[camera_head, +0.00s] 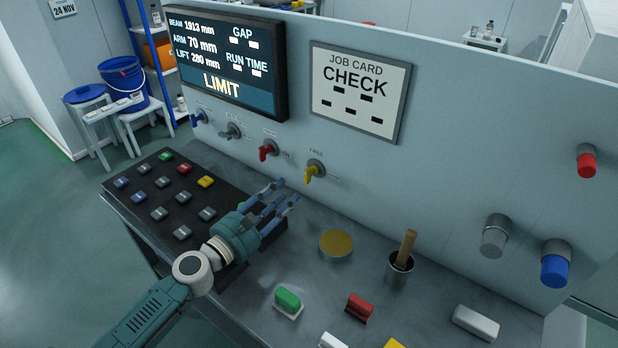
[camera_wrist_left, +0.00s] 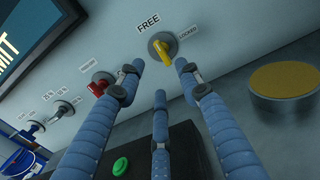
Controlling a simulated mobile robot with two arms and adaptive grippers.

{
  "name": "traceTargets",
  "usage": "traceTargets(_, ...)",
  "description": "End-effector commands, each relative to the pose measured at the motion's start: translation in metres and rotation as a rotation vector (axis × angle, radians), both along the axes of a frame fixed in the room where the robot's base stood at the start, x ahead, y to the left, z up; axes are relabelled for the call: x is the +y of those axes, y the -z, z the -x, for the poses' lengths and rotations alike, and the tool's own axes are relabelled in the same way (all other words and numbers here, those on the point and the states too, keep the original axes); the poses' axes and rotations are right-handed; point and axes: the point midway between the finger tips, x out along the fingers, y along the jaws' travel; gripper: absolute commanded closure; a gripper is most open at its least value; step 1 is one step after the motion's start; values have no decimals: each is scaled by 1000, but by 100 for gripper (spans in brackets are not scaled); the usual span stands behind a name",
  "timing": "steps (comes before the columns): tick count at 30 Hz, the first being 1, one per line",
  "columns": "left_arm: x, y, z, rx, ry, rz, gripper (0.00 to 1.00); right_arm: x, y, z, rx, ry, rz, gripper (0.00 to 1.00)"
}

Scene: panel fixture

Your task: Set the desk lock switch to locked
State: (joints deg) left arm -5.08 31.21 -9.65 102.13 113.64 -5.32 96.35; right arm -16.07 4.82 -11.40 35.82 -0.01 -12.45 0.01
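The lock switch (camera_head: 313,171) is a yellow lever on a round grey base on the upright panel. In the left wrist view, the yellow lever (camera_wrist_left: 164,46) has the label FREE (camera_wrist_left: 148,22) above left of it and the label LOCKED (camera_wrist_left: 188,31) to its upper right. Which label the lever points to is hard to tell. My left gripper (camera_head: 283,197) has its blue fingers spread and empty, in front of the panel, below and left of the yellow switch. The fingers (camera_wrist_left: 158,82) are apart from the lever. My right gripper is not in view.
A red switch (camera_head: 268,149) and a grey switch (camera_head: 234,130) sit left on the panel. A black button board (camera_head: 150,207) lies under my left gripper. A gold disc (camera_head: 337,243) and a cup with a wooden handle (camera_head: 400,267) stand on the desk to the right.

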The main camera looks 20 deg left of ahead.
Motion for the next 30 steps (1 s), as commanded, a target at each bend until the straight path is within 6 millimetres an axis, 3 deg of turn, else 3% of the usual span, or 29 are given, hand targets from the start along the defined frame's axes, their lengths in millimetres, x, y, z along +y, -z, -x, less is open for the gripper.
traceTargets(3, -8, -5, -20, -4, 2, -2, 65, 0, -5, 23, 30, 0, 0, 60)
traceTargets(7, -17, -5, -44, -4, 2, -3, 65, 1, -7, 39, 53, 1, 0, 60)
traceTargets(15, -32, -2, -82, -2, 3, -3, 65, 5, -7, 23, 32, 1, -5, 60)
traceTargets(20, -35, -1, -90, -2, 3, -6, 65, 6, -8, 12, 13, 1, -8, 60)
traceTargets(28, -35, -1, -91, -2, 4, -6, 65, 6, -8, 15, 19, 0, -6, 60)
traceTargets(30, -35, -1, -91, -2, 4, -6, 79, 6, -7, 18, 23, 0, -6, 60)
